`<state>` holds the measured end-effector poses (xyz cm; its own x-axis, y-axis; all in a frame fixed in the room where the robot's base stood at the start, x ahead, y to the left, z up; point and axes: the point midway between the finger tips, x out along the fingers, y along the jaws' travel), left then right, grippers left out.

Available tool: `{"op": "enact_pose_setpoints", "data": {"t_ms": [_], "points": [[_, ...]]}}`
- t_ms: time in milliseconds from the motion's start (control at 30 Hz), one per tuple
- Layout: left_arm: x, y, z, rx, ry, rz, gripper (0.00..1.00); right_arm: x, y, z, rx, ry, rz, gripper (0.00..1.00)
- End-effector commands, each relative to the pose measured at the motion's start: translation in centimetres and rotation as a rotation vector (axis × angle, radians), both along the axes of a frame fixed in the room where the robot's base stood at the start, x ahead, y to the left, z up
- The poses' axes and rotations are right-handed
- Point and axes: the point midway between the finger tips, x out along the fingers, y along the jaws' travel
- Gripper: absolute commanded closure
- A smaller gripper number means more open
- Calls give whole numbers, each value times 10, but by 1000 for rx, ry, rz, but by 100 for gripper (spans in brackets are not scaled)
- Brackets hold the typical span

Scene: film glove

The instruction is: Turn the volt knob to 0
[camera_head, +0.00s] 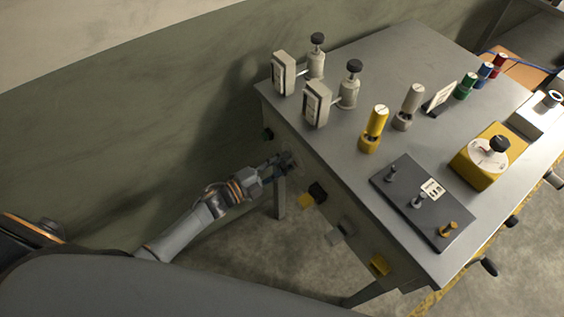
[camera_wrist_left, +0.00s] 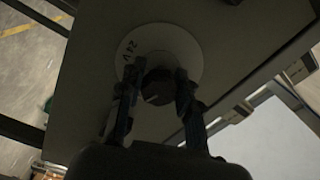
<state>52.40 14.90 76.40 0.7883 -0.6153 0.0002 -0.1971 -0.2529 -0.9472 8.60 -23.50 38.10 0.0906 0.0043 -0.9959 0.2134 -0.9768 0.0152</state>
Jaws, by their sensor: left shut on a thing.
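The volt knob (camera_wrist_left: 158,87) is a dark round knob on a pale round dial (camera_wrist_left: 188,47) with "24V" printed on it, seen in the left wrist view. The dial is fixed to the side panel of the grey table. My left gripper (camera_wrist_left: 155,95) is shut on the knob, with one finger on either side. In the head view, my left gripper (camera_head: 290,162) reaches the table's near side panel and hides most of the knob. My right gripper is not in view.
The grey table (camera_head: 400,60) carries switch boxes, yellow and grey cylinders, a dark panel with levers (camera_head: 425,203) and a yellow box with a dial (camera_head: 484,158). Black, grey and yellow parts (camera_head: 379,265) stick out from its side. Floor left of the table is clear.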

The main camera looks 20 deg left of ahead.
Motion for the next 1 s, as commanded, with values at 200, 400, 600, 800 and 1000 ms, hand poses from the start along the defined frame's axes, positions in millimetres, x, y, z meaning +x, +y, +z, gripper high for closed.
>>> {"op": "enact_pose_setpoints", "data": {"t_ms": [200,400,600,800,1000], "points": [[-1,0,-1,-160,129,0,98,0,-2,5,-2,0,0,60],[-1,0,-1,-310,246,1,98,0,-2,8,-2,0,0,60],[-1,0,-2,-459,363,1,98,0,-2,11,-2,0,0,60],[-1,-1,-3,-608,481,1,98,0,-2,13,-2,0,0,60],[-2,-1,-3,-758,597,2,98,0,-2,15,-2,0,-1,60]]}}
